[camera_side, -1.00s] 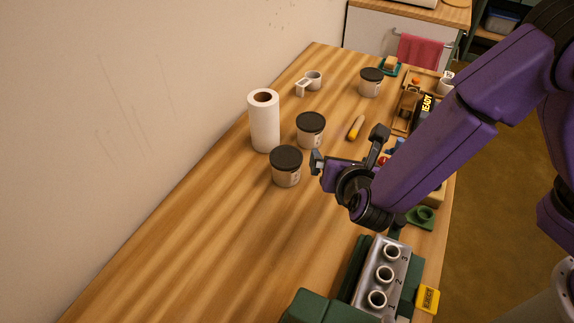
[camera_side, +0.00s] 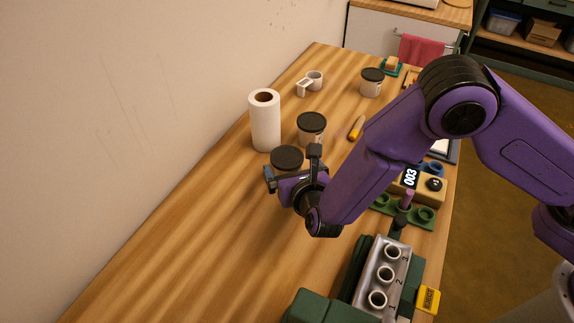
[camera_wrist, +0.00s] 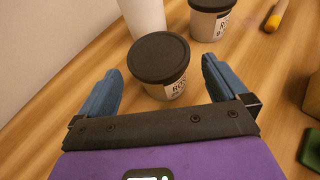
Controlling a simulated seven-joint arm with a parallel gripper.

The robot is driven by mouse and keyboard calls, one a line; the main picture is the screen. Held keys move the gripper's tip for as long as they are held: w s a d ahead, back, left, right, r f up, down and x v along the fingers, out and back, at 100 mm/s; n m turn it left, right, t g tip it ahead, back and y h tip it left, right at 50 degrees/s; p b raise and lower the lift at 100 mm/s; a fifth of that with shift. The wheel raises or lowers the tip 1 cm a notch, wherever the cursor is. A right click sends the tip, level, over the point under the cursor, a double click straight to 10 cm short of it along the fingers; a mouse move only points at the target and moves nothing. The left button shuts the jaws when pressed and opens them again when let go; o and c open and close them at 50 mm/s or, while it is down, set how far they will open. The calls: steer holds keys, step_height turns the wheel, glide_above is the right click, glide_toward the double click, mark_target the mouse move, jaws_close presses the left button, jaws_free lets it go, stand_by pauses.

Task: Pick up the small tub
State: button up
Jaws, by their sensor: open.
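Several tubs with black lids and pale labelled sides stand on the table; I cannot tell which one is meant by the small tub. The nearest tub (camera_side: 287,158) stands just beyond my gripper (camera_side: 292,178) in the side view, its lower part hidden by the gripper. In the wrist view this tub (camera_wrist: 160,62) is upright ahead of my open gripper (camera_wrist: 164,86), between the lines of its two blue fingers. The fingers look empty. A second tub (camera_side: 311,127) stands behind it and shows in the wrist view (camera_wrist: 210,18). A third tub (camera_side: 371,84) stands farther back.
A paper roll (camera_side: 265,122) stands close left of the nearest tubs. A yellow-handled tool (camera_side: 356,127) lies to their right. A scale reading 003 (camera_side: 420,183), a green holder (camera_side: 425,216) and a metal block (camera_side: 384,272) sit along the right. The left front table is clear.

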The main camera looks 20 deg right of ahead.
mark_target(287, 161)
steer(key=shift+x, duration=2.4)
steer(key=c, duration=1)
steer(key=shift+r, duration=0.2)
